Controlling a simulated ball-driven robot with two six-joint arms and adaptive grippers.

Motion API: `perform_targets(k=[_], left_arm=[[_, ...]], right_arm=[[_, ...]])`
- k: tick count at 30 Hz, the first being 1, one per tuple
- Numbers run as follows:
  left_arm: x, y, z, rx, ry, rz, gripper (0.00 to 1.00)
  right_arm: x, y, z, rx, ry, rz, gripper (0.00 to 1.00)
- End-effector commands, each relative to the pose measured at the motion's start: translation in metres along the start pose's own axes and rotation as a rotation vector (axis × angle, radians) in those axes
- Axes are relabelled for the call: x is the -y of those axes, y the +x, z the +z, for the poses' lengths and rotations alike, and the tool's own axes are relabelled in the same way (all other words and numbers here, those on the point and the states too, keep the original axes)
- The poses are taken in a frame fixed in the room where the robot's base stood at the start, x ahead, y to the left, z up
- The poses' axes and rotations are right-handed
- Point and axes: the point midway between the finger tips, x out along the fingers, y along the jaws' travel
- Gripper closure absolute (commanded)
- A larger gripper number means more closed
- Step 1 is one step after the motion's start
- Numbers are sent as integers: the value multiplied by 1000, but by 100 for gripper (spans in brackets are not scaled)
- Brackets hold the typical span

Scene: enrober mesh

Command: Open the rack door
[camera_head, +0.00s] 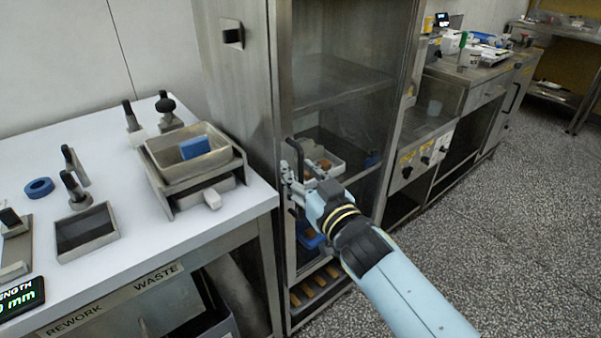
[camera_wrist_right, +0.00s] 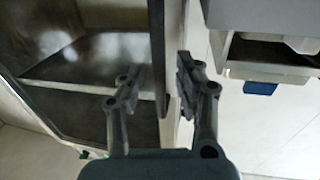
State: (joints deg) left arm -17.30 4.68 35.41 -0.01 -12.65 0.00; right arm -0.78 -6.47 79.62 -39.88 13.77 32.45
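The rack (camera_head: 235,90) is a tall steel cabinet with a glazed door (camera_head: 345,50) that looks shut, with shelves and trays showing through it. A dark upright handle (camera_head: 292,150) is on the door's left side. My right gripper (camera_head: 288,180) is at the handle's lower part, and its fingers hide some of it. In the right wrist view my right gripper (camera_wrist_right: 158,82) has its fingers apart, with a dark upright bar (camera_wrist_right: 157,45), likely the handle, between them. I cannot tell whether either finger touches it. My left gripper is not in view.
A white worktable (camera_head: 120,250) stands close to the rack's left, holding a metal tray (camera_head: 165,160), a blue ring (camera_head: 40,187) and small fixtures. A steel counter (camera_head: 480,75) stands to the right. The speckled floor (camera_head: 500,200) in front is clear.

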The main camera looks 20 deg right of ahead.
Motion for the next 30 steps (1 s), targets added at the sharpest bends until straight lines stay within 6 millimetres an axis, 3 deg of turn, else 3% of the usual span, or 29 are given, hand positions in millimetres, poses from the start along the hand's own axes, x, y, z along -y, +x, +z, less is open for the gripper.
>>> perform_targets(k=[1, 9, 25, 30], left_arm=[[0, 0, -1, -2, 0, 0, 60], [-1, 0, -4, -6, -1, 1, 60], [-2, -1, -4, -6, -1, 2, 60], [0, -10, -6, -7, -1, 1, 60]], right_arm=[[0, 0, 0, 0, 0, 0, 66], [0, 0, 0, 0, 0, 0, 100], [0, -1, 0, 0, 0, -1, 100], [-1, -12, -2, 1, -2, -20, 100]])
